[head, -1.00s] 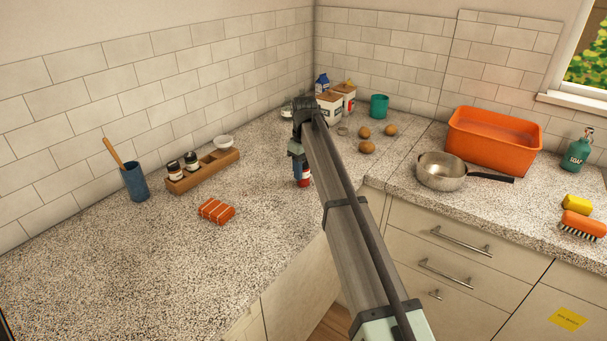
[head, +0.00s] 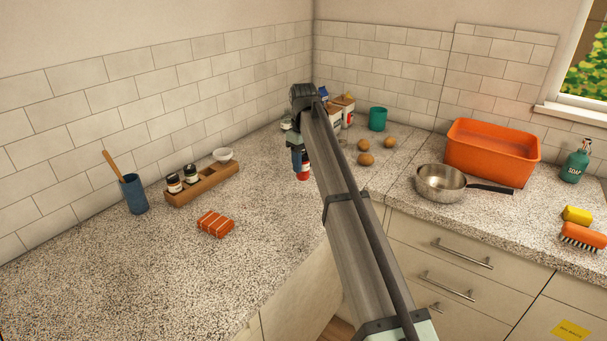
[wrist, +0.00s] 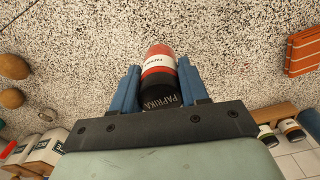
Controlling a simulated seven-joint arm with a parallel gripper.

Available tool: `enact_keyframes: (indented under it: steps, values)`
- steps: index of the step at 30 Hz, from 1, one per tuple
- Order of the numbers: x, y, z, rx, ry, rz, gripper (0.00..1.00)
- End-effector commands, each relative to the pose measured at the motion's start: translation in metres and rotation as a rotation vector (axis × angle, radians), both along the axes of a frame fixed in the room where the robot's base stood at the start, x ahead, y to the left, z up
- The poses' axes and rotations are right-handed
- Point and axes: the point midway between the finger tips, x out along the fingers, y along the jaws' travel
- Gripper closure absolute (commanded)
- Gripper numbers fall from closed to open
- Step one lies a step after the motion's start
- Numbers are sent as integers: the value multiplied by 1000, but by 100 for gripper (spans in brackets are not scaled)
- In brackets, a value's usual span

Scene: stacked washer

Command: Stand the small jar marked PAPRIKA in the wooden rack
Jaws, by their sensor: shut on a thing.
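The PAPRIKA jar (wrist: 158,75) has a black lid with white lettering, a white label band and a red body. In the wrist view it sits between the two blue fingers of my gripper (wrist: 159,90), which is shut on it. In the head view my gripper (head: 299,160) is over the counter, with the jar's red part (head: 303,172) showing below and beside it; most of the jar is hidden there. The wooden rack (head: 208,188) is to the left by the wall.
The counter between jar and rack is clear.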

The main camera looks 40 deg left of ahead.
Motion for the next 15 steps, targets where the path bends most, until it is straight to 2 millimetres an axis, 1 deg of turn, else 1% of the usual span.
enact_keyframes:
  steps: [1, 3, 5, 8, 11, 14, 15]
  values:
    - [1, 1, 8, 1, -1, 0, 88]
    - [0, 1, 16, 1, -1, 1, 88]
    - [-2, 3, 21, 1, 0, 4, 88]
    - [-13, 12, 25, 0, 0, 19, 88]
    - [-33, 30, 25, -2, 2, 50, 88]
    - [-59, 60, 23, -5, 5, 92, 88]
    - [-68, 76, 23, -7, 6, 110, 88]
